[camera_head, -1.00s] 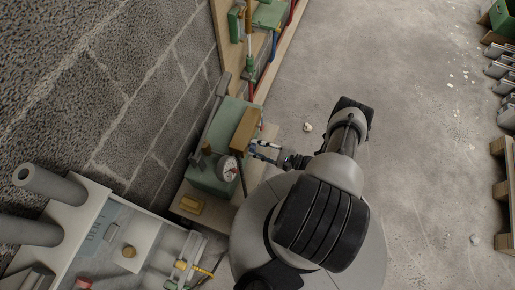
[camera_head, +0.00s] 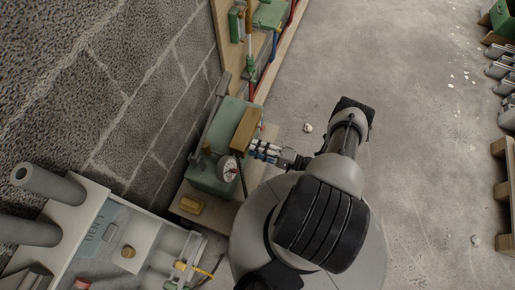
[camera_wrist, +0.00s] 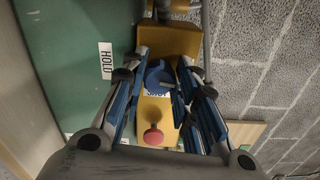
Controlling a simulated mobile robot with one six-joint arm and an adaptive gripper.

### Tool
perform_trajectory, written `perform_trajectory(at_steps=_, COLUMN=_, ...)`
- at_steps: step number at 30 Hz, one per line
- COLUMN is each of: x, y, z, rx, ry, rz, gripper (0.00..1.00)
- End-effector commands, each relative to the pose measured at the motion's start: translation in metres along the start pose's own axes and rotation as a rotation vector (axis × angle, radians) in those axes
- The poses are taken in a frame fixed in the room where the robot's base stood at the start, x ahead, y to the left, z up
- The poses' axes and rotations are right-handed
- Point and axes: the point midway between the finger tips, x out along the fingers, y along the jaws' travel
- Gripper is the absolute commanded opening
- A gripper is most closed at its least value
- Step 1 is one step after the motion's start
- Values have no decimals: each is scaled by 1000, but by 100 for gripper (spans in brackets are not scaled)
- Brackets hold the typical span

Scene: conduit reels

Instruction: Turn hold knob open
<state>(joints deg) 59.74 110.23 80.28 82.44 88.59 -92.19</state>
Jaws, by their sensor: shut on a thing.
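The hold knob is a blue round knob (camera_wrist: 160,76) on a yellow block (camera_wrist: 181,38). A white HOLD label (camera_wrist: 106,60) is on the green panel (camera_wrist: 80,45) beside it. My gripper (camera_wrist: 160,88) is shut on the blue knob, with one blue-padded finger on each side of it. A red round button (camera_wrist: 153,136) sits lower on the yellow block, between the fingers. In the head view my gripper (camera_head: 262,151) reaches the yellow block (camera_head: 244,130) of the green machine (camera_head: 212,172), and the knob itself is hidden there.
A round white gauge (camera_head: 229,169) is on the machine close to my gripper. A block wall (camera_head: 130,90) stands behind it. A bench (camera_head: 100,235) with grey tubes is at the lower left. The concrete floor (camera_head: 420,150) to the right is mostly clear.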

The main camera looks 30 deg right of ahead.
Motion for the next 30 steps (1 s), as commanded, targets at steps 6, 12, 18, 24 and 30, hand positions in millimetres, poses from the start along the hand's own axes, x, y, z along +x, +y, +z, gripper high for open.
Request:
perform_trajectory(at_steps=6, x=0, y=0, z=0, rx=-103, ry=-1, rz=-1, gripper=4)
perform_trajectory(at_steps=12, x=0, y=0, z=0, rx=-148, ry=-1, rz=-1, gripper=4)
perform_trajectory(at_steps=18, x=0, y=0, z=0, rx=-161, ry=-1, rz=-1, gripper=4)
perform_trajectory(at_steps=24, x=0, y=0, z=0, rx=-161, ry=-1, rz=-1, gripper=4)
perform_trajectory(at_steps=30, x=0, y=0, z=0, rx=-160, ry=-1, rz=-1, gripper=35)
